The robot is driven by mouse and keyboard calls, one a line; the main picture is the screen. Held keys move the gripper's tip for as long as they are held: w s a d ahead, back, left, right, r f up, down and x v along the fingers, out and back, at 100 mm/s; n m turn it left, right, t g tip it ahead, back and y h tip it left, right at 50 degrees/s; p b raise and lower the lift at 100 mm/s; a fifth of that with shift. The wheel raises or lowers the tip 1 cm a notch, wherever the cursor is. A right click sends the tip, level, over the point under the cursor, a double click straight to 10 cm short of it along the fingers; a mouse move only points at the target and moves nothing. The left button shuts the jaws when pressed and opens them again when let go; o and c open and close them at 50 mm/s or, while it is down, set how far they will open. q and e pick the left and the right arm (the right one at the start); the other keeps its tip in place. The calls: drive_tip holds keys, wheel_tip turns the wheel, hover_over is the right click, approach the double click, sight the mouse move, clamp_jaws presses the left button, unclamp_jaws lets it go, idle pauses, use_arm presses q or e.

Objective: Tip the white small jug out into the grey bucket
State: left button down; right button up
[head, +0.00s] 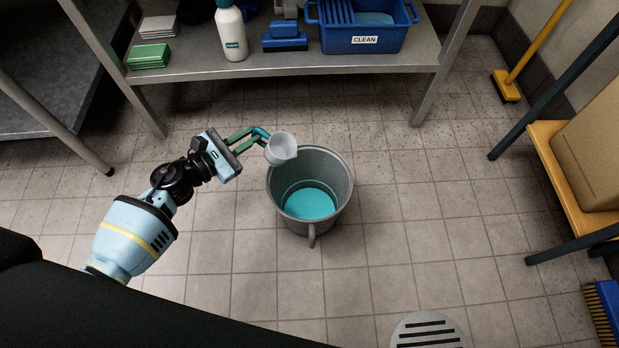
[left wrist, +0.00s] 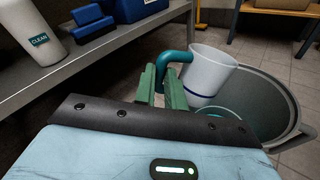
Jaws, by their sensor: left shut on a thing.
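The white small jug (head: 283,150) has a teal handle, and a blue band shows on it in the left wrist view (left wrist: 209,75). My left gripper (head: 248,139) is shut on that handle; its green fingers (left wrist: 168,88) also show in the left wrist view. The jug is held over the far left rim of the grey bucket (head: 338,172), leaning slightly in the left wrist view. I cannot tell what is in the jug. The bucket stands upright on the floor with teal liquid at its bottom. It also shows in the left wrist view (left wrist: 268,95). My right gripper is not in view.
A floor drain (head: 428,332) lies in front. A wooden rack with a box and brooms stand at right. Tiles around the bucket are clear.

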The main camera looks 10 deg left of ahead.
use_arm(q)
drive_tip(key=shift+f+n+t+h, duration=0.3)
drive_tip(key=shift+f+n+h, duration=0.1)
drive_tip(key=shift+f+n, duration=0.8)
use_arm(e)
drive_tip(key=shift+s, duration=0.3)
use_arm(q)
drive_tip(key=shift+r, duration=0.15)
drive_tip(key=shift+d+f+n, duration=0.1)
drive_tip(key=shift+f+n, duration=0.65)
drive_tip(key=shift+n, duration=0.15)
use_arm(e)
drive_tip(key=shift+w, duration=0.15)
use_arm(q)
drive_tip(key=shift+s, duration=0.1)
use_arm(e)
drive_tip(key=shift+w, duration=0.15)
